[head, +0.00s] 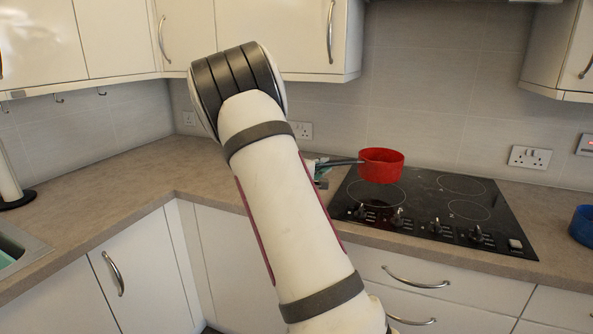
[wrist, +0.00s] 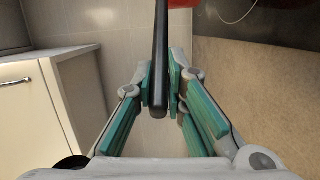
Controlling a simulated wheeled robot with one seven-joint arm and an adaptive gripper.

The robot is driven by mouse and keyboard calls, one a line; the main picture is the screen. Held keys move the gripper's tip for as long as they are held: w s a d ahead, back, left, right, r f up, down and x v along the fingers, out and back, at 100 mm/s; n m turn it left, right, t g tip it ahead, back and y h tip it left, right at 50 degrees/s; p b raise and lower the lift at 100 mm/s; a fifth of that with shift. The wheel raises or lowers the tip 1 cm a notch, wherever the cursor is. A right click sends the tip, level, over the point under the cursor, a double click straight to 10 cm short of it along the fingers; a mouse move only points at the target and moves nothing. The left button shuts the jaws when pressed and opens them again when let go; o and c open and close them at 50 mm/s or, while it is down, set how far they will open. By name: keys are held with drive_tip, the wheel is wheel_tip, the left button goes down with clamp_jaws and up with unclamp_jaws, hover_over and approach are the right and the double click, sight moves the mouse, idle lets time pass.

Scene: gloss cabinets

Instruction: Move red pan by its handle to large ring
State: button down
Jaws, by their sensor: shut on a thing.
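The red pan (head: 381,166) is over the left part of the black hob in the head view, roughly level. Its dark red reflection shows lower on the glass, apart from the pan, so it seems held above the surface. Its dark handle (head: 343,162) points left. My gripper (head: 321,171), partly hidden behind my arm, is shut on the handle. In the wrist view, the green-padded fingers (wrist: 161,90) are on either side of the black handle (wrist: 160,55). A ring (head: 375,193) at the hob's left front, seemingly the larger of those seen, lies below the pan.
The hob (head: 420,220) has knobs along its front and two rings on its right, both clear. A blue pot (head: 582,225) stands on the counter at the right edge. Wall cabinets (head: 285,35) hang above. The corner counter (head: 130,170) is clear.

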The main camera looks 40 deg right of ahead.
drive_tip(key=shift+f+b, duration=0.3)
drive_tip(key=shift+f, duration=0.1)
drive_tip(key=shift+f+b, duration=1.5)
drive_tip(key=shift+f, duration=0.85)
drive_tip(key=shift+f+b, duration=0.3)
drive_tip(key=shift+f, duration=0.25)
drive_tip(key=c, duration=1.5)
unclamp_jaws()
drive_tip(key=shift+c, duration=0.2)
drive_tip(key=shift+f, duration=0.2)
drive_tip(key=v, duration=1.2)
drive_tip(key=shift+r, duration=0.1)
